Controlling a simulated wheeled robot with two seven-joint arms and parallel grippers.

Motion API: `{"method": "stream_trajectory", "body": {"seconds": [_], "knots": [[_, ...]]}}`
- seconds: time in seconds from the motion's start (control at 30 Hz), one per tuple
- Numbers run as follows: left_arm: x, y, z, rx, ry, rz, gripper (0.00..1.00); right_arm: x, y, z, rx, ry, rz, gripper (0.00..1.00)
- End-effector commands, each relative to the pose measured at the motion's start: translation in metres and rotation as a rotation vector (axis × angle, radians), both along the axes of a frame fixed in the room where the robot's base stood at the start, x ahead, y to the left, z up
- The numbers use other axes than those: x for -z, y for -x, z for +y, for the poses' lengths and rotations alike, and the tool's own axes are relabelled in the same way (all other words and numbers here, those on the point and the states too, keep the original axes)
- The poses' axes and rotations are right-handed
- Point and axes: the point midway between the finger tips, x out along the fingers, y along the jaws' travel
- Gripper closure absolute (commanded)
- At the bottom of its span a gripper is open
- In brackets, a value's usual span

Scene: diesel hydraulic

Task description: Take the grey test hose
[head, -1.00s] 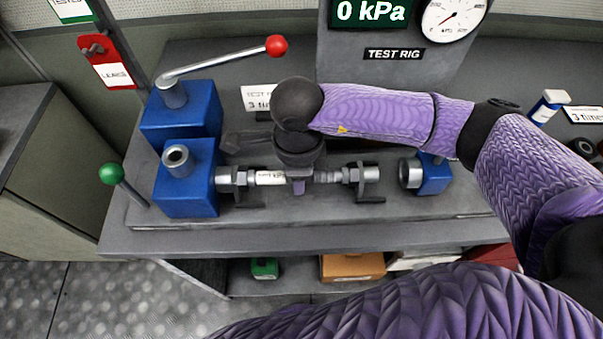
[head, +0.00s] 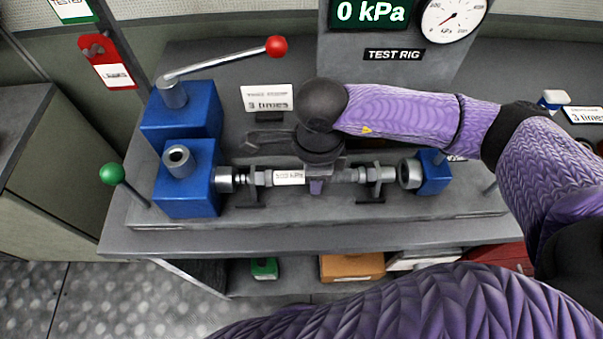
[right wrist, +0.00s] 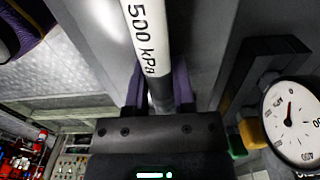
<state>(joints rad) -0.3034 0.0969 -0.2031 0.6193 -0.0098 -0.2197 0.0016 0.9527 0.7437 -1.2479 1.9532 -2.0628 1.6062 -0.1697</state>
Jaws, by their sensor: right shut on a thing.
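The grey test hose (head: 288,178) has a white label and metal end fittings. It lies level between the left blue block (head: 187,195) and the small right blue block (head: 434,178). My right gripper (head: 317,183) comes down from above and is shut on the hose near its middle. In the right wrist view, the hose (right wrist: 148,40) with its "500 kPa" label runs between my purple fingers. A gap shows at its left end; its right end is close to the right port (head: 410,173), and I cannot tell whether they touch. My left gripper is not in view.
Two small brackets (head: 375,192) stand under the hose. A red-knobbed lever (head: 225,60) and a green-knobbed lever (head: 112,175) stand at the left. The test rig panel (head: 394,54) reads 0 kPa. Boxes (head: 352,267) sit on the shelf below.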

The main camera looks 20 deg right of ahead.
Motion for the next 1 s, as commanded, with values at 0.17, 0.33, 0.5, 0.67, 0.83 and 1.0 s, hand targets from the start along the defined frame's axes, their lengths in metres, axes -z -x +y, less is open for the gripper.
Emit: {"method": "stream_trajectory", "body": {"seconds": [0.17, 0.33, 0.5, 0.67, 0.83, 1.0], "knots": [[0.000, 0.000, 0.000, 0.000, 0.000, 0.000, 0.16, 0.000, 0.001, -0.003, 0.001, 0.001, 0.001, 1.00], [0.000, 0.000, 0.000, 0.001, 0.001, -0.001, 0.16, 0.000, 0.001, -0.003, 0.001, 0.001, 0.001, 1.00], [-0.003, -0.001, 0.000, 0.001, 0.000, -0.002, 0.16, -0.003, 0.001, -0.003, 0.001, 0.001, 0.000, 1.00], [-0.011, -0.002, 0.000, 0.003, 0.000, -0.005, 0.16, -0.015, 0.001, -0.003, 0.000, 0.001, -0.001, 1.00], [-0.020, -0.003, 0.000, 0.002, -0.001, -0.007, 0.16, -0.027, 0.001, -0.003, 0.000, 0.001, -0.002, 1.00], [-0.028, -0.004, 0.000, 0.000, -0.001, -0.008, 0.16, -0.039, 0.001, -0.003, 0.000, 0.000, -0.002, 1.00]]}}
